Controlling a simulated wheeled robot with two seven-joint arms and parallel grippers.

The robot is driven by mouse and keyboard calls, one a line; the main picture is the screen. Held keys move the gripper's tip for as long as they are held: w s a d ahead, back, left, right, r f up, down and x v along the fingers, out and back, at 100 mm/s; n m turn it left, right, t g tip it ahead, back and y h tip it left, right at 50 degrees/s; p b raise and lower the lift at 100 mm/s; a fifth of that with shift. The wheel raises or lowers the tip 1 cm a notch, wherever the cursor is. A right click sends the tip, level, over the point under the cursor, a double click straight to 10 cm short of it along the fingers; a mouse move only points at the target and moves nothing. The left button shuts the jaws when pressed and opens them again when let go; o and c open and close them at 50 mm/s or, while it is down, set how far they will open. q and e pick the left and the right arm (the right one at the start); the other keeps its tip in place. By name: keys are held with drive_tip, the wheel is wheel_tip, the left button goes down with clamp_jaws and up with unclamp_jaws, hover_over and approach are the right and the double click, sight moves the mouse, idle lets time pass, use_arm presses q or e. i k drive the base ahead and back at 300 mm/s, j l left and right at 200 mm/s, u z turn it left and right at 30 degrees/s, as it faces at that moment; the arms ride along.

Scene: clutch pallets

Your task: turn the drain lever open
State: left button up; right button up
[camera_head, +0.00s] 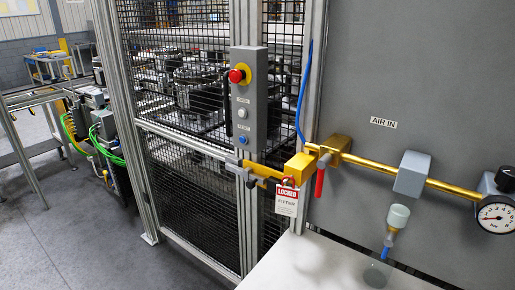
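A red lever (320,180) hangs straight down from the brass valve (335,146) on the air pipe. A pale filter bowl (398,215) is to the right, below the pipe, with a small blue fitting (388,240) under it. No label marks either part as the drain lever, so I cannot tell which one it is. Neither of my grippers is in view, and nothing is touching these parts.
A white surface (315,265) lies below the bowl. A red LOCKED tag (287,202) hangs from the yellow latch (264,172) on the mesh fence. A control box (248,100) with a red button and a pressure gauge (496,219) flank the pipework.

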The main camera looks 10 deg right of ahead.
sight(391, 236)
drive_tip(key=z, duration=1.25)
